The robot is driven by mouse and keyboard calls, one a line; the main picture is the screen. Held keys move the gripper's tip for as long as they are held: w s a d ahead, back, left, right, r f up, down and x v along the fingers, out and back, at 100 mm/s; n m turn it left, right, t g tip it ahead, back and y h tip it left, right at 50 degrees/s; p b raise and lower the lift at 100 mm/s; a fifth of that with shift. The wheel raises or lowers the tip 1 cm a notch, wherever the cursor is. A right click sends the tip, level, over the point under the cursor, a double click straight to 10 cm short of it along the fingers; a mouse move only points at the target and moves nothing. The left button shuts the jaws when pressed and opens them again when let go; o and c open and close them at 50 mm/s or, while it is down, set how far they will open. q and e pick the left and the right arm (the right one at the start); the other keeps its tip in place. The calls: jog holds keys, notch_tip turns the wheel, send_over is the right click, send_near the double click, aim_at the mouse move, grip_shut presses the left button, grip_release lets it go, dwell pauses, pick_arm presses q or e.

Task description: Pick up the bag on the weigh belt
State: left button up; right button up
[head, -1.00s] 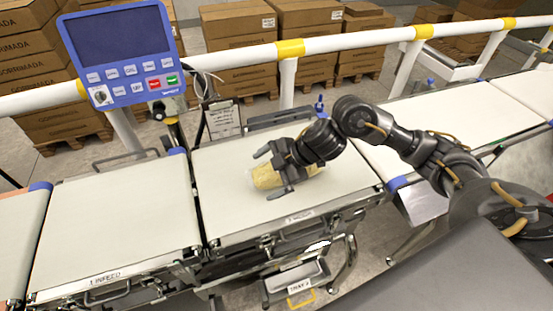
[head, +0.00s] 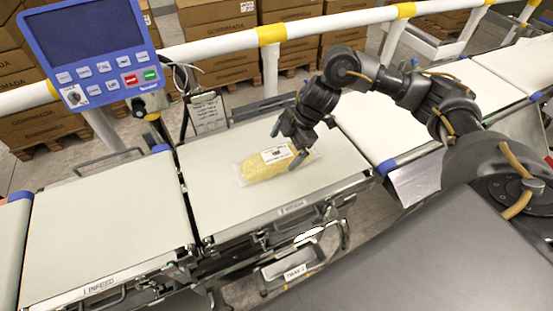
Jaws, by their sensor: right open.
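The bag (head: 262,169) is a clear pack with yellowish contents and a white label. It lies flat on the weigh belt (head: 220,205), the middle pale belt. My right gripper (head: 286,145) is open at the bag's right end, with its fingers pointing down and left. One finger overlaps the bag's right part in the picture; I cannot tell whether it touches. My left gripper is not in view.
The infeed belt (head: 95,240) lies to the left and another pale belt (head: 385,125) to the right, both bare. A blue control panel (head: 95,55) stands at the back left. A white rail (head: 330,27) with yellow bands runs behind, with stacked cartons (head: 225,60) beyond it.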

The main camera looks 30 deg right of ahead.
aim_at(280, 154)
jog(key=shift+p+x, duration=0.65)
jog(key=shift+x, duration=2)
jog(key=shift+s, duration=0.1)
jog(key=shift+c, duration=0.3)
jog(key=c, duration=1.3)
jog(key=shift+r, duration=0.1)
